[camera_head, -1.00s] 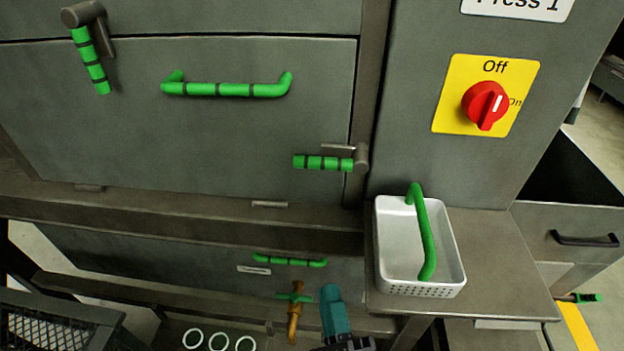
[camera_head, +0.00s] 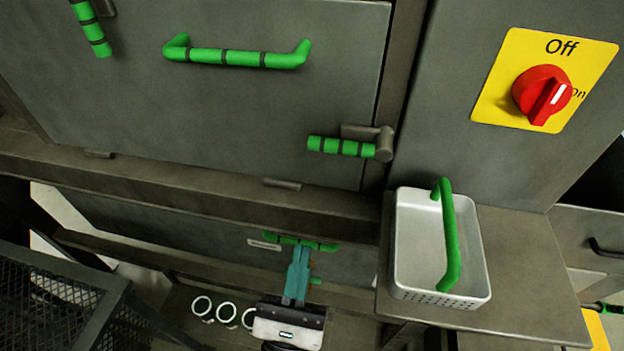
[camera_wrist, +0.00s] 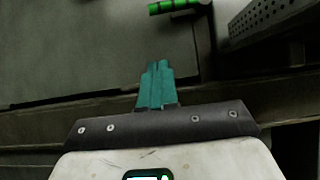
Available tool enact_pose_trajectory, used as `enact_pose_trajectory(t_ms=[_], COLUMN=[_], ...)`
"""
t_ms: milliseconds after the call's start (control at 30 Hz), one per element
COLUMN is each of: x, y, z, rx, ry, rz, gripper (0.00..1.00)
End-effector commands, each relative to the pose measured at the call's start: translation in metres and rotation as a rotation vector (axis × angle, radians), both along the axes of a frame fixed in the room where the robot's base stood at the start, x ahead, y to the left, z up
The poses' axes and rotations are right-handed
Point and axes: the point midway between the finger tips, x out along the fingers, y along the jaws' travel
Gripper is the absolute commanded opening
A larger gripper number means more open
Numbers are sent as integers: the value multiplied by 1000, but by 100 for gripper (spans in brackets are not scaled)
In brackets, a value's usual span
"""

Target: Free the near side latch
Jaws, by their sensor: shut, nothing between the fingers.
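A latch with a green banded handle (camera_head: 341,146) sits at the lower right corner of the grey panel (camera_head: 220,110). Its handle lies horizontal, pointing left from a grey pivot. A second latch (camera_head: 92,28) at the upper left has its handle hanging down; its pivot is partly cut off. My gripper (camera_head: 300,250) has teal fingers held together with nothing between them. It is below the panel and lower left of the right latch, apart from it. The wrist view shows the shut fingertips (camera_wrist: 157,66) and a green banded handle (camera_wrist: 178,5) beyond them, at the top edge.
A green bar handle (camera_head: 236,57) is on the panel. A white tray (camera_head: 400,240) with a green handle stands on a ledge at right. A red switch (camera_head: 542,94) is above it. A lower green handle (camera_head: 320,246) is partly behind my gripper. Black mesh (camera_head: 50,300) is at lower left.

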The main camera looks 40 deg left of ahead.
Motion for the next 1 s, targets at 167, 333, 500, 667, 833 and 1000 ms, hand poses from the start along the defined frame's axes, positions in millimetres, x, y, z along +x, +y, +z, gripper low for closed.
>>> enact_pose_trajectory(t_ms=[167, 333, 500, 667, 833, 1000], x=[10, 31, 55, 72, 75, 77], y=[7, 20, 34, 45, 47, 47], z=[11, 29, 48, 68, 87, 94], rx=[0, 2, 1, 1, 0, -2], ry=[-2, -2, -2, -2, -1, -1], rz=[-1, -1, -1, 1, 1, 0], gripper=[0, 0, 0, 0, 0, 0])
